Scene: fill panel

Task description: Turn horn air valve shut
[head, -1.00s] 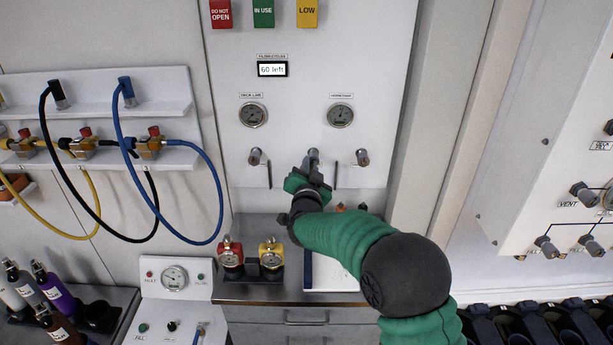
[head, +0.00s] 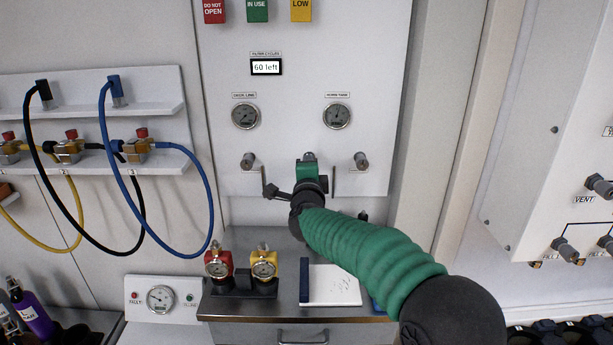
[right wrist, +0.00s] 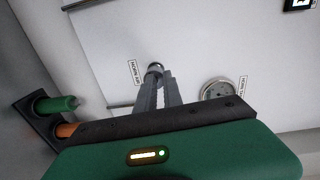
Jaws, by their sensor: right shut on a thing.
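The horn air valve is a small grey knob, the middle one in a row of three on the white panel (head: 290,60). In the right wrist view its round end (right wrist: 155,68) shows beside a "HORN AIR" label. My right gripper (head: 308,163) is at this knob. Its two grey fingers (right wrist: 160,85) are shut on it in the right wrist view. In the head view the green gripper body and wrist hide most of the knob, so its turn angle cannot be told. My left gripper is not in view.
The horn tank gauge (head: 337,116) is above right of the valve. Similar knobs stand left (head: 248,161) and right (head: 361,160). Below, a counter holds red (head: 218,262) and yellow (head: 263,263) gauge regulators and a white sheet (head: 333,286). Hoses loop at left.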

